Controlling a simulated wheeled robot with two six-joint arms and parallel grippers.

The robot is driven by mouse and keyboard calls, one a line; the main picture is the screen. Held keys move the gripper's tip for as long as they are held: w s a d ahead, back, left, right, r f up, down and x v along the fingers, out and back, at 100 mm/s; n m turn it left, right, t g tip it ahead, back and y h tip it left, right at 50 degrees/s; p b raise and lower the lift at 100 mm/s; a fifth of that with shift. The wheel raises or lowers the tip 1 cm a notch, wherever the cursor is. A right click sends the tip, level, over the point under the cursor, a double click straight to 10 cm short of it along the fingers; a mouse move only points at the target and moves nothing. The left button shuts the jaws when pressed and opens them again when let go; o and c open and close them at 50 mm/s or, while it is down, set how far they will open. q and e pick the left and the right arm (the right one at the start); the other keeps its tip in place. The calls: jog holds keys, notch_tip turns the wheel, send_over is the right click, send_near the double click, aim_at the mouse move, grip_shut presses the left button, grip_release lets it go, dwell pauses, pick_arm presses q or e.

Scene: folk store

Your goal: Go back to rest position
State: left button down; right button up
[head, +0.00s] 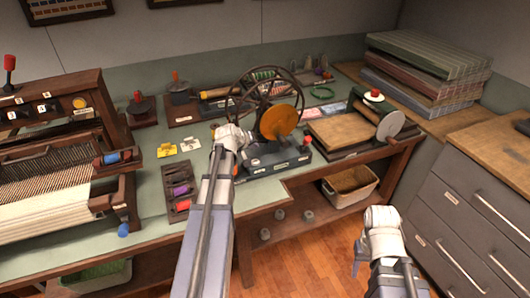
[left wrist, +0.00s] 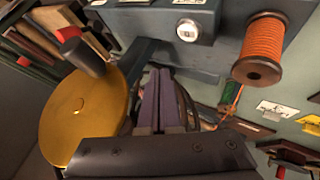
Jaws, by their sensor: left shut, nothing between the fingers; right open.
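My left arm reaches over the workbench in the head view, with its left gripper (head: 242,142) beside the wheeled winding machine (head: 268,160). In the left wrist view the left gripper's fingers (left wrist: 161,88) are together with nothing between them. They are close to the machine's dark blue-grey body, between a yellow disc (left wrist: 84,112) and an orange thread spool (left wrist: 264,50). My right gripper (head: 360,258) is low at the right, in front of the bench and above the wood floor. It is open and seems empty, its fingers mostly hidden by the wrist.
A loom (head: 60,165) stands at the left. A small tray (head: 178,208) and cards (head: 166,150) lie near the left arm. Drawers (head: 470,190) flank the right arm; a bin (head: 350,186) sits under the bench.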

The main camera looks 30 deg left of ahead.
pick_arm(q)
jog(key=s+d+f+m+g+h, duration=0.1)
jog(key=s+d+f+m+g, duration=0.15)
jog(key=d, duration=0.55)
jog(key=s+d+f+m+g, duration=0.15)
jog(key=s+d, duration=0.25)
jog(key=d, duration=0.4)
jog(key=s+d+f+m+g+h, duration=0.1)
jog(key=s+d+m, duration=0.2)
jog(key=d, duration=0.6)
jog(key=s+d+m+g+y, duration=0.1)
jog(key=s+d+m+g, duration=0.1)
jog(key=s+d, duration=0.4)
jog(key=s+d+f+m+g+y, duration=0.1)
jog(key=s+d+m, duration=0.3)
jog(key=s, duration=0.6)
jog(key=shift+s+d+f+g+y, duration=0.25)
jog(key=shift+s+d+g+y, duration=0.15)
jog(key=shift+d+g+y, duration=0.35)
jog(key=shift+d, duration=0.1)
